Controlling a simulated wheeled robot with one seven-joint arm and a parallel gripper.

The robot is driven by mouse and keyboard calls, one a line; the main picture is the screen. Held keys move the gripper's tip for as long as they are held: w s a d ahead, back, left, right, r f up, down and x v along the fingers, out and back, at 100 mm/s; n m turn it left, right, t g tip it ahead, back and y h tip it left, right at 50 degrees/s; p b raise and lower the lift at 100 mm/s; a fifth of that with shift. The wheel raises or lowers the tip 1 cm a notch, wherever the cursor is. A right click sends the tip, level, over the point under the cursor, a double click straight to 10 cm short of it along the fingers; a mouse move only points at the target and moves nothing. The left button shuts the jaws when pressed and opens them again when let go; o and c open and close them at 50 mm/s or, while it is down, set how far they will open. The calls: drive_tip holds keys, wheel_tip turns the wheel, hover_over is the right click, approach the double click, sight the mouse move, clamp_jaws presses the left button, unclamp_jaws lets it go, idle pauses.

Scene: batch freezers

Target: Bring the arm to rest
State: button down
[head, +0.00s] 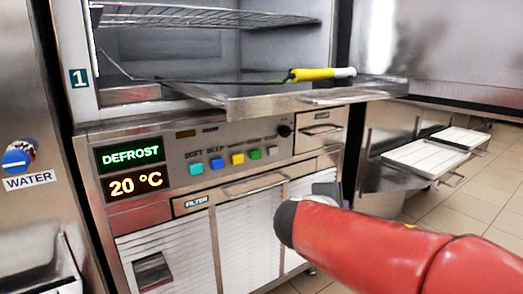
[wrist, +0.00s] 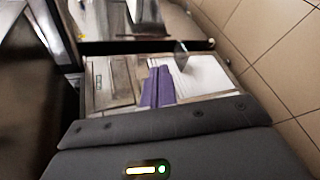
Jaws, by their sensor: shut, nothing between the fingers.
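My red arm (head: 365,240) reaches in from the lower right in the head view, in front of the freezer's lower panels. Its dark end is turned away, so the fingers cannot be made out there. In the wrist view my gripper (wrist: 157,72) shows as two purple fingers side by side, shut and empty. They are over the white front panels of the freezer base and hold nothing. Whether they touch anything cannot be told.
Freezer 1 (head: 170,130) stands open, its display reading DEFROST, 20 °C. A metal tray (head: 270,103) juts out, with a yellow-handled tool (head: 318,74) on it. White trays (head: 425,157) stand at right. A blue WATER knob (head: 16,160) is at left. Tiled floor shows at right.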

drive_tip(key=s+d+f+m+g+y+p, duration=0.25)
drive_tip(key=s+d+m, duration=0.2)
drive_tip(key=s, duration=0.45)
drive_tip(key=s+a+f+m+g+y+p, duration=0.1)
drive_tip(key=s+a+m+y, duration=0.2)
drive_tip(key=s+m, duration=0.2)
drive_tip(key=s+a+f+m+g+y+p, duration=0.1)
drive_tip(key=s+a+f+m+g+y, duration=0.1)
drive_tip(key=s+m, duration=0.3)
drive_tip(key=s+a+y, duration=0.1)
drive_tip(key=s, duration=0.2)
drive_tip(key=shift+s, duration=0.4)
drive_tip(key=shift+d, duration=0.1)
idle(5.3)
